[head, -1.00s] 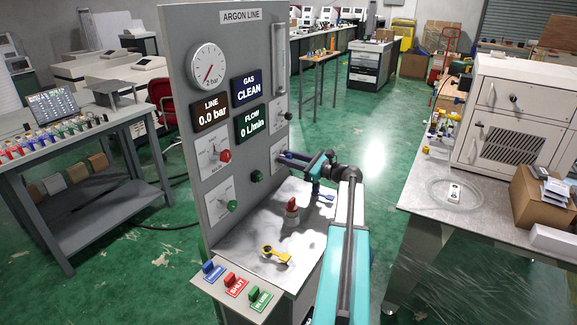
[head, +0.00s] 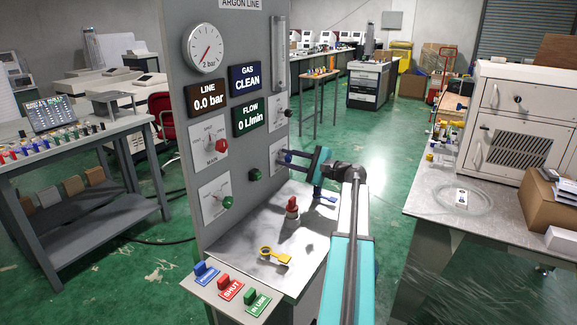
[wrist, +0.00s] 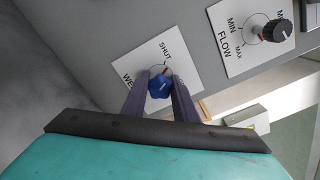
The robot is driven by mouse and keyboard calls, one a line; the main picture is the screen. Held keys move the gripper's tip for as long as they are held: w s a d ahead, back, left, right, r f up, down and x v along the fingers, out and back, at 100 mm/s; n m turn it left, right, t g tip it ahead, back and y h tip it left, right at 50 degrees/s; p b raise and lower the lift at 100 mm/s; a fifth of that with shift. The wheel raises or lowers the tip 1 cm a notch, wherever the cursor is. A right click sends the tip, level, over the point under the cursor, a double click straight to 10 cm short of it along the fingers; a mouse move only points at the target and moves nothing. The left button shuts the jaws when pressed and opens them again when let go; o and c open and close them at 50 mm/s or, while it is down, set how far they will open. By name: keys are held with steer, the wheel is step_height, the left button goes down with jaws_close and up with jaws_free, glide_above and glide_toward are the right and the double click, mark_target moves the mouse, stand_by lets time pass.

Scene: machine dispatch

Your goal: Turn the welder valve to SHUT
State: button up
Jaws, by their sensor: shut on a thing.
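The welder valve is a blue knob (wrist: 159,86) on a white plate (wrist: 136,72) lettered "SHUT" and "WE…", the rest of that word being hidden. A small red mark shows at its edge towards the word SHUT. My gripper (wrist: 160,88) is shut on the knob, one finger on each side, in the wrist view. In the head view my gripper (head: 292,157) reaches the lower right plate of the grey argon panel (head: 182,105) and hides most of the knob.
The flow knob (wrist: 276,31) is beside the valve on its own plate. Below the gripper, the panel's shelf (head: 240,240) carries a red-topped piece (head: 292,208), a yellow piece (head: 274,256) and a blue piece (head: 322,201). A side bench (head: 425,200) stands at right.

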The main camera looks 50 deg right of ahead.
steer(key=shift+n+b, duration=0.35)
steer(key=shift+n, duration=0.15)
steer(key=o, duration=1.1)
steer(key=shift+c, duration=0.2)
steer(key=shift+s, duration=0.1)
steer(key=b+v, duration=0.1)
steer(key=v, duration=1.2)
steer(key=shift+s, duration=0.35)
steer(key=shift+d, duration=0.1)
